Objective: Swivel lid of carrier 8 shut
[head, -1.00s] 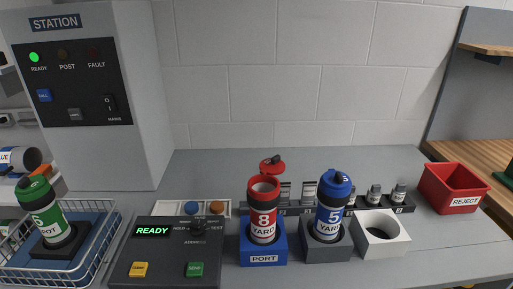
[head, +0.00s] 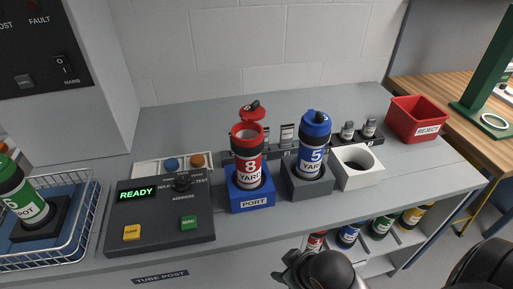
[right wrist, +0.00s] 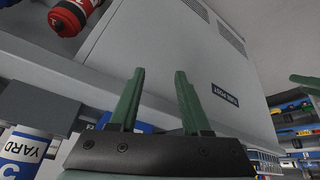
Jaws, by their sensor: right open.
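Carrier 8 (head: 248,158) is a red tube with a black middle band and a white YARD label. It stands upright in the blue PORT holder (head: 251,201). Its red lid (head: 252,115) is swung open, up behind the tube's mouth. My right gripper (head: 291,268) is low in front of the counter edge, below and right of carrier 8, and apart from it. In the right wrist view its two green fingers (right wrist: 160,75) are spread with nothing between them. My left gripper is not in view.
Blue carrier 5 (head: 313,150) stands lidded in a grey holder (head: 308,187) close right of carrier 8. An empty white holder (head: 356,180) and the red REJECT bin (head: 417,119) lie farther right. A control box (head: 160,226) is left. Several carriers sit on the shelf below.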

